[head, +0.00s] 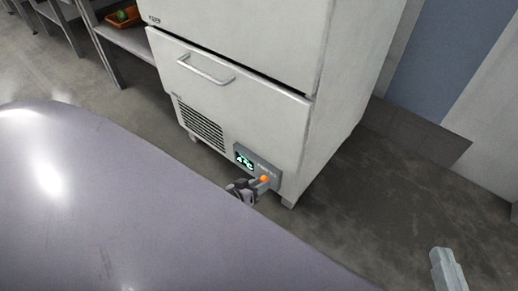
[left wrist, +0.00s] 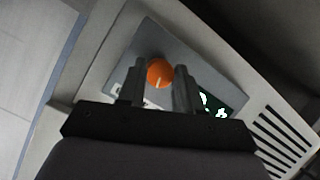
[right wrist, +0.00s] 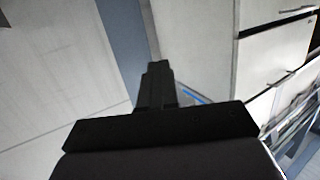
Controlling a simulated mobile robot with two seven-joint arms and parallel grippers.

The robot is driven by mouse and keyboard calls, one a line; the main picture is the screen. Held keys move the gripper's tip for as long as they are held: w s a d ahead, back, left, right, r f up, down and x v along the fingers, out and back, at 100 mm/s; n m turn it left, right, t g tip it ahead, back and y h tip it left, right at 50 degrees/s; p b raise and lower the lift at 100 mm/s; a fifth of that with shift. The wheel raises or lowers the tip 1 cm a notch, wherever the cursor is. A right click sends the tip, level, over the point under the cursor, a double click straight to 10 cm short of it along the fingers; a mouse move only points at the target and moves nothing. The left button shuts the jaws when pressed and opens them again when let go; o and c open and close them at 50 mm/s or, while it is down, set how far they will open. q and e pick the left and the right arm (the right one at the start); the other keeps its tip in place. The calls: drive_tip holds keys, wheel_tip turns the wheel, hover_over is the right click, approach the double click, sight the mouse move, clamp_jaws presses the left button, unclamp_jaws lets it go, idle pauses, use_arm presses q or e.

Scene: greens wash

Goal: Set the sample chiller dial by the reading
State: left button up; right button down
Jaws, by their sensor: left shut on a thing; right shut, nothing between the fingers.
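The sample chiller (head: 225,95) is a white cabinet with a bar handle and a grey control panel low on its front. The panel has a small lit display (head: 244,159); it looks like 4 °C, though the digits are small. An orange dial (head: 265,179) with a white pointer line sits on the panel; it also shows in the left wrist view (left wrist: 160,73). My left gripper (left wrist: 159,80) is shut on the dial, one finger on each side. My right gripper (right wrist: 158,75) is shut and empty, away from the panel.
A dark vent grille (head: 200,126) lies beside the panel on the chiller front. An orange tray (head: 124,17) with a green item stands on a shelf at the back left. Open floor (head: 390,210) lies to the right of the chiller.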

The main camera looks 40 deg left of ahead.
use_arm(q)
drive_tip(key=o, duration=1)
drive_tip(key=p+v, duration=0.4)
drive_tip(key=v, duration=0.3)
drive_tip(key=shift+s+p, duration=0.1)
drive_tip(key=shift+p, duration=0.3)
use_arm(e)
drive_tip(key=a+g, duration=0.1)
drive_tip(key=w+a+m+g+y, duration=0.1)
drive_tip(key=shift+a+f+m, duration=0.1)
drive_tip(key=shift+a+m, duration=0.2)
drive_tip(key=shift+a, duration=0.05)
use_arm(q)
drive_tip(key=shift+s, duration=0.1)
use_arm(e)
drive_tip(key=shift+s, duration=0.15)
